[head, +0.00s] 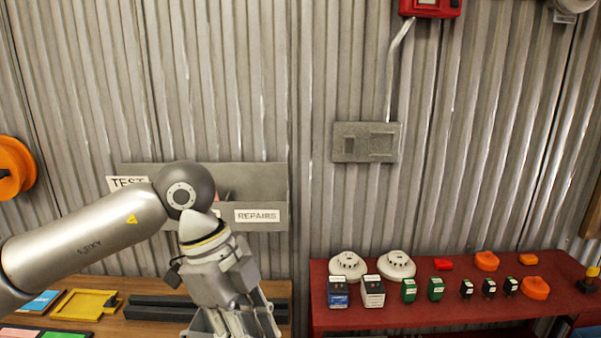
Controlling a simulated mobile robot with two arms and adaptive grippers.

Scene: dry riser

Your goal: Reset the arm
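My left arm comes in from the left, bends at a dark round joint and points downward. My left gripper (236,326) hangs over the wooden bench at the bottom of the head view. Its fingertips are cut off by the picture's lower edge, so I cannot tell whether it is open or shut. I see nothing held in the part that shows. My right arm and gripper are not in view.
A wall holder labelled REPAIRS (257,216) is behind my arm. The wooden bench (135,286) holds a yellow tray (85,304) and dark rails (150,308). At right, a red shelf (420,319) carries smoke detectors (396,266), batteries and small parts.

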